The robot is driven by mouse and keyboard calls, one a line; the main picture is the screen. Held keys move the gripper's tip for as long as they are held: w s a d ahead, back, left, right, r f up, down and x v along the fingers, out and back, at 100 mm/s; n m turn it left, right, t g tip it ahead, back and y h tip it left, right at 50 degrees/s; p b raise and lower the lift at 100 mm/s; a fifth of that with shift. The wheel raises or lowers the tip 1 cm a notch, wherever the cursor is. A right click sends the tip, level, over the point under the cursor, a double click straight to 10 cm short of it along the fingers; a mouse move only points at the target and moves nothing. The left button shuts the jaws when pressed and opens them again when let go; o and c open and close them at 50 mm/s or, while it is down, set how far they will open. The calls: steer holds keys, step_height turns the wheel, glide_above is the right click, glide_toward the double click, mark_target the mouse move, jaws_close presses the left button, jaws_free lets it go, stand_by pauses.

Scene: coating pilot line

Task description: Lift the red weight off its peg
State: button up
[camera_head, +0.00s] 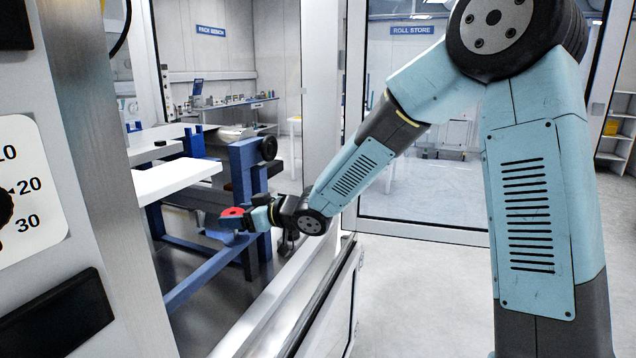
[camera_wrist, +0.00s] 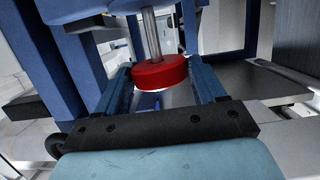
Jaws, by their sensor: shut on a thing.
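The red weight (camera_head: 232,212) is a short round disc at the end of my outstretched arm, beside the blue frame. In the wrist view the red weight (camera_wrist: 160,74) sits between the two blue fingers of my gripper (camera_wrist: 163,84), which is shut on it. A shiny metal peg (camera_wrist: 151,32) meets the middle of the weight from the upper edge of that view. How far the peg passes into the weight is hidden. In the head view my gripper (camera_head: 243,217) is small, and the peg cannot be made out there.
A blue frame (camera_head: 243,163) with posts and beams stands close behind my gripper. A white panel (camera_head: 176,181) lies to its left. The enclosure's pale sill (camera_head: 285,290) runs below my arm.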

steer(key=shift+r, duration=0.9)
steer(key=shift+d, duration=0.1)
steer(key=s+d, duration=0.4)
steer(key=d, duration=0.7)
steer(key=shift+s, duration=0.3)
stand_by(1.4)
